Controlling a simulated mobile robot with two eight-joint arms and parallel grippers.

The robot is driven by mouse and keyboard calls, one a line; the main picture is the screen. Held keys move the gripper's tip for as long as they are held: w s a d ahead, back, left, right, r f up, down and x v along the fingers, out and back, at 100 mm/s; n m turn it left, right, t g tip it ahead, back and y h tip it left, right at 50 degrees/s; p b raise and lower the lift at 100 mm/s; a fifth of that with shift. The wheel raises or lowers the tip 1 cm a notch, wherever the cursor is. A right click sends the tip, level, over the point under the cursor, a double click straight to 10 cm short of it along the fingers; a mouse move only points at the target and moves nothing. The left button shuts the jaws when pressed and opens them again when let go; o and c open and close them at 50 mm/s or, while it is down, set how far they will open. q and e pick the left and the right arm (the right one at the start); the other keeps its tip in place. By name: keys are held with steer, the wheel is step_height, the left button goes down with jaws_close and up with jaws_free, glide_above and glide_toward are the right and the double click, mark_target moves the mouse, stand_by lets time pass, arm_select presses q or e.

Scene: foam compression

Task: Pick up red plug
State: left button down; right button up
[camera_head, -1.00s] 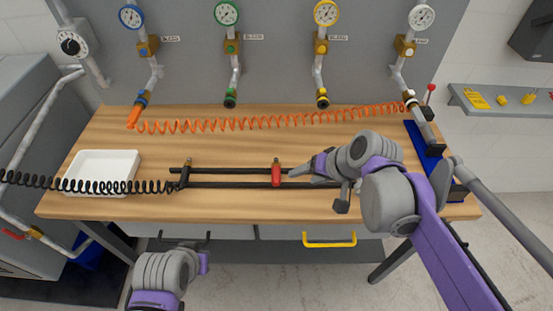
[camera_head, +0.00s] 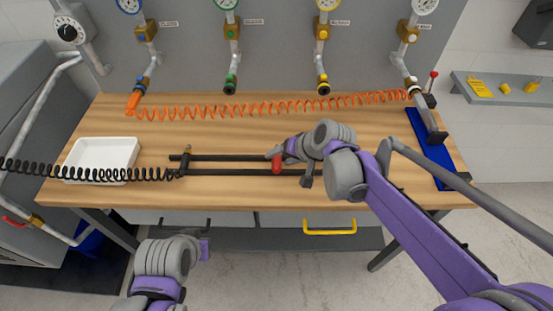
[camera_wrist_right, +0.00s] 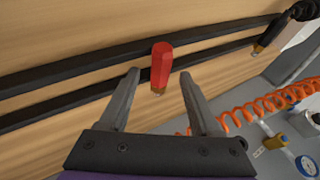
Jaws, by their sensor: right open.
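The red plug (camera_head: 277,166) lies across two black rails (camera_head: 226,172) on the wooden table. In the right wrist view the red plug (camera_wrist_right: 161,65) shows a brass tip pointing toward the gripper. My right gripper (camera_wrist_right: 157,80) is open, with one finger on each side of the plug's near end and a gap to both. In the head view my right gripper (camera_head: 276,154) is at the plug and hides its upper end. My left arm shows at the lower left, and the state of its gripper (camera_head: 203,249) is unclear.
A white tray (camera_head: 128,160) stands at the left. A black coiled hose (camera_head: 80,174) ends at the rails' left end. An orange coiled hose (camera_head: 270,108) spans the back. A blue holder (camera_head: 433,150) lies at the right. The front table strip is clear.

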steer(key=shift+a+f, duration=0.1)
steer(key=shift+f, duration=0.05)
jaws_close()
stand_by(0.5)
